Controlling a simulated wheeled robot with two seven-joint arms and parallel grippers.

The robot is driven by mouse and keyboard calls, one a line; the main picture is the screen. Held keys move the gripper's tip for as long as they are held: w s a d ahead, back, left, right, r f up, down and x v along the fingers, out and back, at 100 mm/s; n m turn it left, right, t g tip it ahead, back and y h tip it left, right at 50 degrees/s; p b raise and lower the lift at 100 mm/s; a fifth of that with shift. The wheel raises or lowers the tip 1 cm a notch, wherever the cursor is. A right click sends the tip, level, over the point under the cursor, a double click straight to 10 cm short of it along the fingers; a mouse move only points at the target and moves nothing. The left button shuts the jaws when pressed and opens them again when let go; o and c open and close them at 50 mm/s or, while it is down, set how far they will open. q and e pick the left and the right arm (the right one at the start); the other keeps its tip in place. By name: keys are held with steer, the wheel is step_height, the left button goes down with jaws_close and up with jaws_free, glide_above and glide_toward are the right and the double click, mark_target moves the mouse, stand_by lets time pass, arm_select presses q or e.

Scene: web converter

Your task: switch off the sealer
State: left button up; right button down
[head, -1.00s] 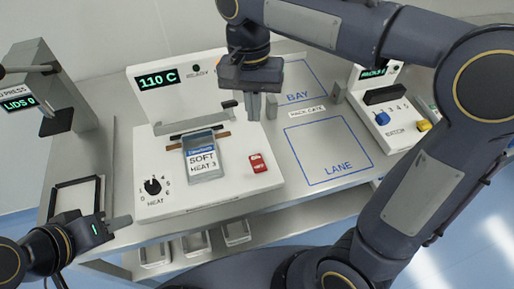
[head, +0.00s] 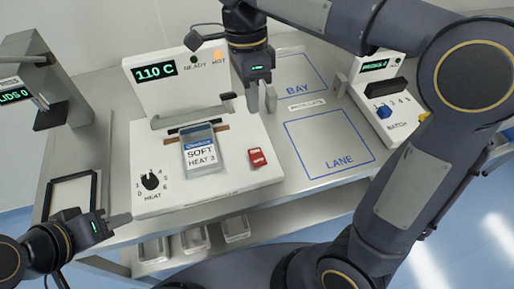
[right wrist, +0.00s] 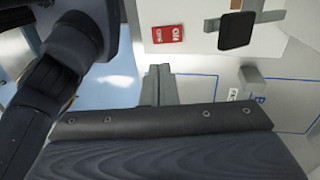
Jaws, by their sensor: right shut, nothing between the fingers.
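A pouch marked SOFT HEAT 3 (head: 200,155) lies at the sealing bar. My right gripper (head: 262,105) is shut and empty, above and behind the switch, apart from it. My left gripper (head: 122,219) is low at the left, away from the sealer; its jaw opening is unclear.
A heat knob (head: 151,181) is at the sealer's front left. The lid press (head: 45,80) stands left. The blue-outlined lane (head: 330,145) and bay (head: 300,72) lie right, apparently bare. A batch unit (head: 385,105) stands further right. Trays (head: 153,250) sit below.

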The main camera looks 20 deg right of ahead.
mark_target(256, 156)
steer(key=x, duration=1.4)
steer(key=shift+d+b, duration=0.1)
steer(key=shift+b, duration=0.3)
steer(key=shift+s+f+t+b, duration=0.25)
steer(key=shift+f+t+b, duration=0.25)
steer(key=shift+b, duration=0.45)
steer(key=shift+s+r, duration=0.1)
steer(key=shift+r, duration=0.1)
steer(key=shift+w+p, duration=0.4)
steer(key=shift+w, duration=0.55)
